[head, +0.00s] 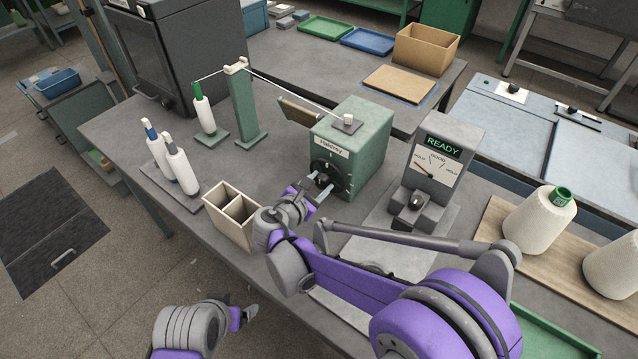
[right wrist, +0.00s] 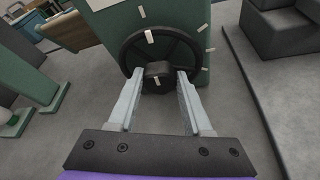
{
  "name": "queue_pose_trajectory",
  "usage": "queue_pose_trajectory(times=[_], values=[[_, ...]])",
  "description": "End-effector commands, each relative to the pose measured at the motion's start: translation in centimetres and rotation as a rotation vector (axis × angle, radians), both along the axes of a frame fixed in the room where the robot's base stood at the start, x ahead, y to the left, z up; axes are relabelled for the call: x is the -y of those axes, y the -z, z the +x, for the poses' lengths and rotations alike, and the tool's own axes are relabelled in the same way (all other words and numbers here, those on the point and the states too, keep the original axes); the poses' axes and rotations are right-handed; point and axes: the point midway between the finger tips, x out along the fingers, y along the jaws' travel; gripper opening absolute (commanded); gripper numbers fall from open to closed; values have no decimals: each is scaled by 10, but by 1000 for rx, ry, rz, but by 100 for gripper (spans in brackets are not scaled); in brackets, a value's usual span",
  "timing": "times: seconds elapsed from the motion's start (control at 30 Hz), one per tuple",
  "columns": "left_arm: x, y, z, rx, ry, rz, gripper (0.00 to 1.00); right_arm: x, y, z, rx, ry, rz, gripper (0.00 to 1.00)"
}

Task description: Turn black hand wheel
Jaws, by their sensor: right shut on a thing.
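The black hand wheel (head: 343,168) is on the front of the green winder box (head: 352,130) in the middle of the head view. In the right wrist view the wheel (right wrist: 187,43) faces me, with a round black hub (right wrist: 158,69) at its centre and pale marks on and around it. My right gripper (head: 320,187) is at the wheel's front, its two fingers on either side of the hub, shut on it. The gripper hides part of the wheel in the head view. My left gripper (head: 246,313) is low in the head view, away from the wheel; its jaw opening is unclear.
A gauge box (head: 440,160) reading READY stands right of the winder. A cream two-compartment bin (head: 232,215) stands at the table's front edge. White thread cones (head: 180,170) stand at left, beside a green thread post (head: 244,105). Large cones (head: 540,218) stand at right.

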Motion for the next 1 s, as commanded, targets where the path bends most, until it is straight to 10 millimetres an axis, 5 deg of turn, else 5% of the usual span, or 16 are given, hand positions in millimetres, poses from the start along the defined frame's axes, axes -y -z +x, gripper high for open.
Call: queue_pose_trajectory(times=[1.0], values=[[0,39,-4,-12,0,0,88,5,9,-4,525,-2,721,0]])
